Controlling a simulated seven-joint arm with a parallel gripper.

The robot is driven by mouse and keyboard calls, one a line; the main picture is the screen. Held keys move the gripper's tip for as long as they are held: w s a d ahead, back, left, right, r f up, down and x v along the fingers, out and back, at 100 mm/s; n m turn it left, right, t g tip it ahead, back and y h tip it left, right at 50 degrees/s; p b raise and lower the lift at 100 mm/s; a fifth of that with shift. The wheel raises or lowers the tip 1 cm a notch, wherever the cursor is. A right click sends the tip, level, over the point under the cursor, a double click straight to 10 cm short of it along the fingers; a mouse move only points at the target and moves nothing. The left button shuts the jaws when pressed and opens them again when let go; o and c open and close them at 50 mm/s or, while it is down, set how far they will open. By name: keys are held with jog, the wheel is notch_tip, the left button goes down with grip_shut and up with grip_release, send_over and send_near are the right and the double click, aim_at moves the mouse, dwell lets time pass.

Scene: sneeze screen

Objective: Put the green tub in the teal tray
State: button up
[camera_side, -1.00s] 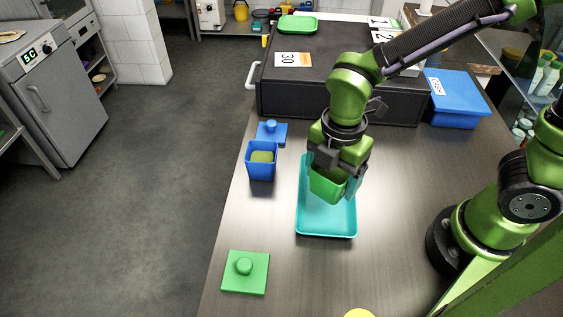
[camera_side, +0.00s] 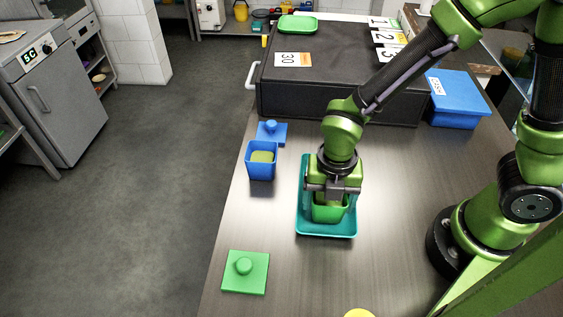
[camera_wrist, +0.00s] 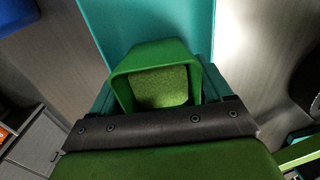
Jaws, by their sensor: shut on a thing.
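The green tub (camera_side: 328,212) is upright within the outline of the teal tray (camera_side: 306,229), near its front end. Whether its base touches the tray floor I cannot tell. My gripper (camera_side: 331,196) is shut on the tub from above, its fingers on opposite sides. In the wrist view the tub (camera_wrist: 160,55) shows its open top with green contents (camera_wrist: 162,87), and the teal tray (camera_wrist: 135,20) lies beyond it. My gripper hides part of the tub and the tray's far end in the side view.
A blue tub (camera_side: 261,164) with its blue lid (camera_side: 272,131) behind stands left of the tray. A green lid (camera_side: 246,272) lies at the front left. A black box (camera_side: 330,80) and blue box (camera_side: 457,98) stand behind.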

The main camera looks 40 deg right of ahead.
jog(key=shift+f, duration=0.3)
jog(key=shift+f, duration=0.15)
jog(key=o, duration=0.8)
notch_tip(320, 180, up, 12)
jog(key=f, duration=0.1)
jog(key=d+r+m+t, duration=0.2)
jog(key=d+r+m, duration=0.2)
jog(key=m, duration=0.6)
jog(key=s+d+r+m+t+y, duration=0.1)
jog(key=d+r+m+t, duration=0.1)
jog(key=m, duration=0.8)
jog(key=d+r+m+t+y, duration=0.1)
jog(key=d+r+m+t, duration=0.2)
jog(key=m, duration=0.8)
jog(key=shift+s+d+r, duration=0.1)
jog(key=shift+d+r, duration=0.6)
jog(key=shift+d, duration=0.3)
jog(key=shift+s+d+r, duration=0.1)
jog(key=shift+d+r, duration=0.55)
jog(key=shift+d, duration=0.3)
